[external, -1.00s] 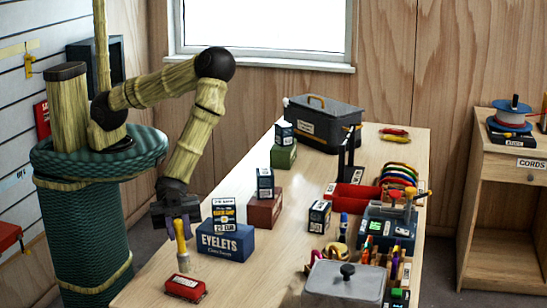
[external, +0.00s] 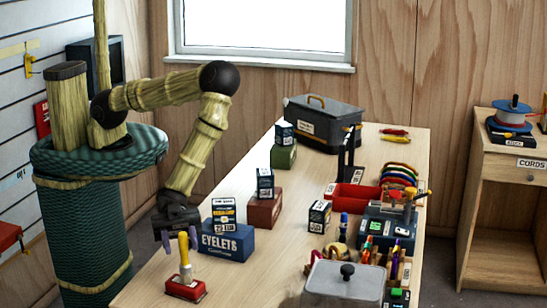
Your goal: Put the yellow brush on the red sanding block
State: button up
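The yellow brush (external: 184,251) stands upright, its pale lower end on top of the red sanding block (external: 185,290). The block lies near the left front edge of the table. My gripper (external: 180,239) is pointed down around the upper part of the brush handle. Its purple fingers are spread, one on each side of the handle, with a gap visible on the left side. Contact on the right side is hard to tell.
The blue eyelets box (external: 226,241), with a smaller box (external: 223,214) on it, stands close to the right of my gripper. A grey lidded tray (external: 343,285) and tool holders stand further right. The table (external: 262,272) between is clear.

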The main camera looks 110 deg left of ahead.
jog(key=shift+r, duration=0.15)
jog(key=shift+s+a, duration=0.1)
jog(key=shift+a, duration=0.1)
jog(key=v, duration=1.1)
jog(key=shift+a, duration=0.25)
jog(key=shift+s+p, duration=0.1)
jog(key=shift+p, duration=0.2)
